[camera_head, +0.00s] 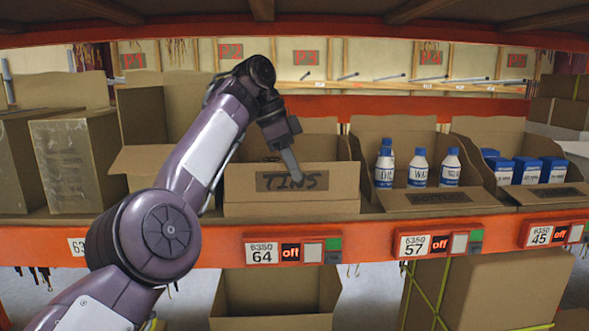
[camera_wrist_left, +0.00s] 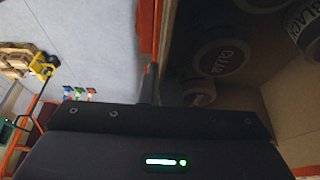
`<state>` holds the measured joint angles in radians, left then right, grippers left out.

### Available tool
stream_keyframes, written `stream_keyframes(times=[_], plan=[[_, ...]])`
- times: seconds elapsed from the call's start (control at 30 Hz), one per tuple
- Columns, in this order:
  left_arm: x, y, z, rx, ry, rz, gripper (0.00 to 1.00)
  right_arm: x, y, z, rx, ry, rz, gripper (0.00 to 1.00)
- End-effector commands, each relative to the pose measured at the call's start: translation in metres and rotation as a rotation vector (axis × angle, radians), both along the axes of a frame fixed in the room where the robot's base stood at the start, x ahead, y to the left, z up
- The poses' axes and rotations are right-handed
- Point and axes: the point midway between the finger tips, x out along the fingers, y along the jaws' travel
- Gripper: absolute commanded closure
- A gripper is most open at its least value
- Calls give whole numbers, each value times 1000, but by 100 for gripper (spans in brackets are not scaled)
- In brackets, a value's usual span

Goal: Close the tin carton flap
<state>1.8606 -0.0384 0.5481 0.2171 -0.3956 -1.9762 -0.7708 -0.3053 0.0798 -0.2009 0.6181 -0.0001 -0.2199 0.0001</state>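The tin carton (camera_head: 290,207) stands in the middle of the shelf. Its front flap (camera_head: 240,183), with a dark label reading TINS, stands up roughly in line with the front wall. My left gripper (camera_head: 293,170) points down at the flap's upper part, its narrow fingers together and holding nothing visible. Whether it touches the flap I cannot tell. In the left wrist view, my fingers (camera_wrist_left: 147,88) are beside the carton wall, and tins, one marked GLUE (camera_wrist_left: 222,57) and one marked BLACK (camera_wrist_left: 304,25), lie inside. The head view hides the tins. My right gripper is not in view.
Right of it are an open carton of bottles (camera_head: 418,170) and an open carton of blue-and-white boxes (camera_head: 527,170), flaps folded outward. An open carton (camera_head: 143,115) stands left, partly behind my arm. The orange shelf edge (camera_head: 375,247) runs below; the upper shelf hangs overhead.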

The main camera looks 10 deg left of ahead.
Motion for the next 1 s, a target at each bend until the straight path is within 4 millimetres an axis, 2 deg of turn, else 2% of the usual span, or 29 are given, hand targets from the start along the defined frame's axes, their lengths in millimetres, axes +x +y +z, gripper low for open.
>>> stream_keyframes(times=[0.1, 0.2, 0.3, 0.6, 1.0], plan=[[-1, 0, -6, 4, 15, -1, 100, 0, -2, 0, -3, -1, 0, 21], [-1, 0, -6, 3, 14, -1, 85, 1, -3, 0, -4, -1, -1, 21], [0, 0, -4, 3, 11, -1, 75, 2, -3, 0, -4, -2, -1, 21], [0, 1, 2, 2, 5, 0, 75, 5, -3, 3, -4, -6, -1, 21], [-6, 25, 61, 2, 8, 0, 75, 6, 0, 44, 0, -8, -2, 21]])
